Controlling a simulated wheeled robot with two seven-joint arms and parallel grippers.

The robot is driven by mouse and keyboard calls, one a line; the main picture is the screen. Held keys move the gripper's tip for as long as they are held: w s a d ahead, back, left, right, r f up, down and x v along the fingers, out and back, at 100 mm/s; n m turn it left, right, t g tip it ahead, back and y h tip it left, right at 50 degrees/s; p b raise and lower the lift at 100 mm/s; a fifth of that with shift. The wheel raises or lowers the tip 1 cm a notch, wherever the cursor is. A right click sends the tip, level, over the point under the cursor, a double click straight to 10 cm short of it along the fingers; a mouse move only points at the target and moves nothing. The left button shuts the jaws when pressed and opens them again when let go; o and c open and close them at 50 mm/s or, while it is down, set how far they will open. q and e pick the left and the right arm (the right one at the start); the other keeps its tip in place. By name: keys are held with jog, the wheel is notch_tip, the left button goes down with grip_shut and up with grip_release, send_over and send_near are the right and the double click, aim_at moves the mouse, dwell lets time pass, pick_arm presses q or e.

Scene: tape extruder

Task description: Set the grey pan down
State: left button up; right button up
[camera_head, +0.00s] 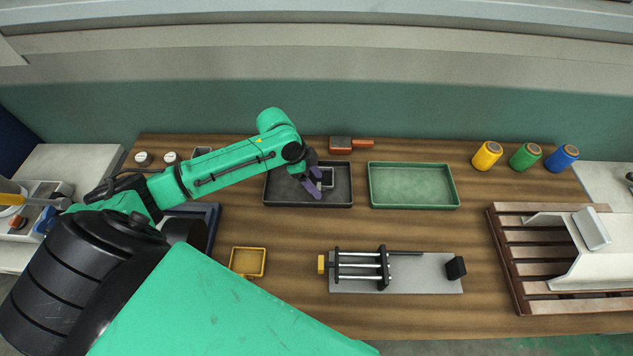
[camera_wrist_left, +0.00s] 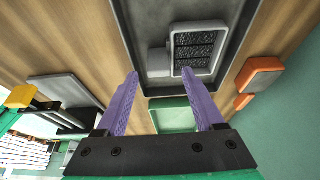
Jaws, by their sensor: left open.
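The grey pan (camera_head: 327,175) lies inside the black tray (camera_head: 280,198) left of the table's middle. In the left wrist view the pan (camera_wrist_left: 199,27) shows a pale grey rim and a dark ribbed inside. A plain grey block, perhaps its handle (camera_wrist_left: 157,60), sticks out to its left. My left gripper (camera_head: 314,183) is over the black tray, beside the pan, and hides part of it. In the wrist view its purple fingers (camera_wrist_left: 160,72) are apart, with nothing held between them. My right gripper is not in view.
A green tray (camera_head: 414,186) stands right of the black one. An orange-handled pan (camera_head: 342,145) lies behind. A yellow tray (camera_head: 247,262) and a clamp-like device (camera_head: 380,272) are in front. Yellow, green and blue spools (camera_head: 525,156) stand back right, beyond a wooden pallet (camera_head: 512,262).

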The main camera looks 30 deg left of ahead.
pick_arm(q)
jog(key=v, duration=1.1)
